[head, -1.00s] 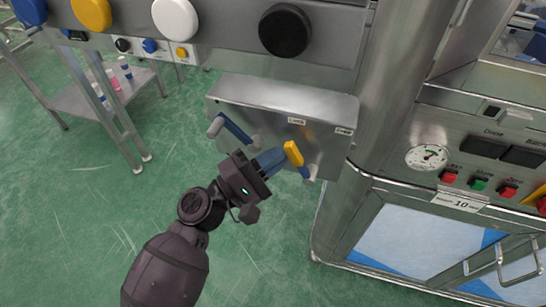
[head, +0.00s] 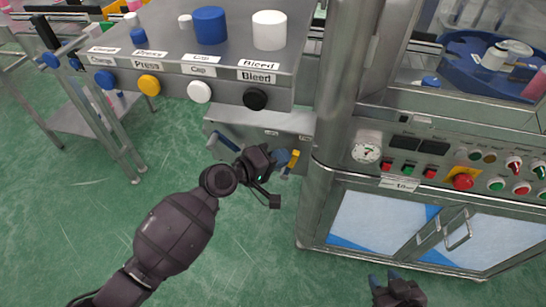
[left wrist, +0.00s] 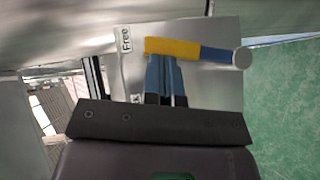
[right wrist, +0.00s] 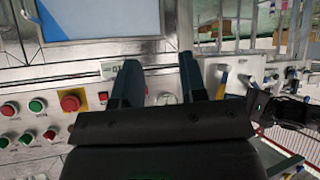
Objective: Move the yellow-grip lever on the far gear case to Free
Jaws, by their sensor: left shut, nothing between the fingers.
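The far gear case (head: 262,120) is a grey metal box under the button panel. Its yellow-grip lever (head: 294,159) stands at the right part of its front face. In the left wrist view the yellow grip (left wrist: 172,48) lies across, with a blue section and round grey end to its right. The Free label (left wrist: 125,40) is just left of the grip. My left gripper (head: 283,158) is shut and empty, its fingertips (left wrist: 162,62) at the side of the yellow grip, seemingly touching. My right gripper (head: 383,279) is open and empty, low before the cabinet.
A blue-handled lever (head: 225,142) is on the left of the same case. A steel column (head: 338,110) stands close on the right and covers part of the case. The control cabinet (head: 400,180) is further right. Green floor (head: 60,220) is open at the left.

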